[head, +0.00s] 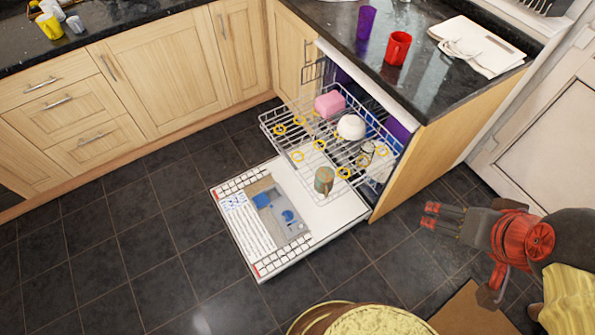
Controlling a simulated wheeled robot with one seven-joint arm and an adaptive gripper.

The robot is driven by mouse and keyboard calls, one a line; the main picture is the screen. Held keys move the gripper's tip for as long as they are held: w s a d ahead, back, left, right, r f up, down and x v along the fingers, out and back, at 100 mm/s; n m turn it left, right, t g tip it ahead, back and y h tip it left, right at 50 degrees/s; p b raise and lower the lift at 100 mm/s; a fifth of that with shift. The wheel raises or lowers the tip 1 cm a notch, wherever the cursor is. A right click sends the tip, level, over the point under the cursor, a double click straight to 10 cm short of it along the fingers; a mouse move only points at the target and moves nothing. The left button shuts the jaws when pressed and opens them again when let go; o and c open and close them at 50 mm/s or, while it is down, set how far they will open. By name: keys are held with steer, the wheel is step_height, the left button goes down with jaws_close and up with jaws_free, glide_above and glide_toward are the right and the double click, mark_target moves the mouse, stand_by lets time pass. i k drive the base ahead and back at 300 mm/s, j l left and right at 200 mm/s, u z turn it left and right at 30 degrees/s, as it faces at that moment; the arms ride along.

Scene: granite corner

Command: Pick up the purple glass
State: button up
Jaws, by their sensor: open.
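The purple glass (366,22) stands upright on the dark granite counter (432,98) at the top of the head view, above the open dishwasher. A red mug (397,48) stands just to its right and nearer. My gripper (430,216) is at the lower right, over the floor beside the dishwasher's side panel. Its two red-tipped fingers are apart and empty, pointing left. It is well away from the purple glass.
The dishwasher door (232,222) lies open, with its wire rack (290,135) pulled out holding a pink item (330,103), a white bowl (351,127) and a mug (324,180). A white cloth (478,46) lies on the counter. Round yellow-topped furniture (365,322) stands at bottom. Floor at left is clear.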

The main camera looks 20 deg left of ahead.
mark_target(365, 24)
steer(key=i+z, duration=0.35)
steer(key=i, duration=1.1)
